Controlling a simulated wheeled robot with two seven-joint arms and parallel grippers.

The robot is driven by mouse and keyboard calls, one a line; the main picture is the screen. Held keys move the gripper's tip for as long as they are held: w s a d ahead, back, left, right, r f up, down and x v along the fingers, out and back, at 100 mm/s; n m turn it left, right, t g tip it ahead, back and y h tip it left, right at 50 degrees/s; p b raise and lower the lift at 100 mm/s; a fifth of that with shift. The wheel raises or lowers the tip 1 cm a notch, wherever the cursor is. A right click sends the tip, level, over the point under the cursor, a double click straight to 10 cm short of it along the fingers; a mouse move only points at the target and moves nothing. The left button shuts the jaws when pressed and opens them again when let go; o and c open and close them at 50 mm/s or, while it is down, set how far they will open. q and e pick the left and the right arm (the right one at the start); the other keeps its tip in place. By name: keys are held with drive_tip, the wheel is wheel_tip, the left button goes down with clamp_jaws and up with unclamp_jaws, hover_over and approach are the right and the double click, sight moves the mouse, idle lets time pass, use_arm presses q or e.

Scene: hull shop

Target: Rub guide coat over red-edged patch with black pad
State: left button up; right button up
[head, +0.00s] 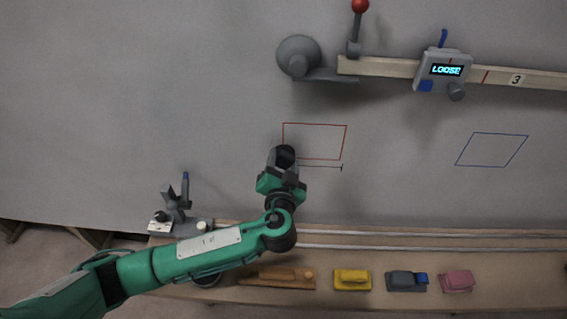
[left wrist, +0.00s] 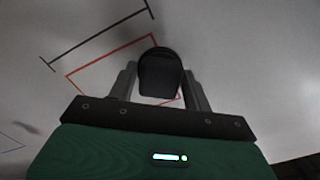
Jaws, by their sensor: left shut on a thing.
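The red-edged patch (head: 316,142) is a red outline on the grey hull panel, in the middle of the head view. My left gripper (head: 284,160) is at its lower left corner. In the left wrist view the gripper (left wrist: 160,85) is shut on the black pad (left wrist: 160,72), which sits between its two fingers. The pad covers part of the red outline (left wrist: 108,62). I cannot tell whether the pad touches the panel. No dark guide coat shows clearly inside the patch. My right gripper is not in view.
A blue-edged patch (head: 492,149) lies to the right. Below, a bench (head: 520,280) holds yellow (head: 352,280), grey (head: 405,282) and pink (head: 457,282) blocks.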

use_arm(q)
drive_tip(key=shift+w+b, duration=0.35)
drive_tip(key=shift+w, duration=0.5)
drive_tip(key=shift+d, duration=0.1)
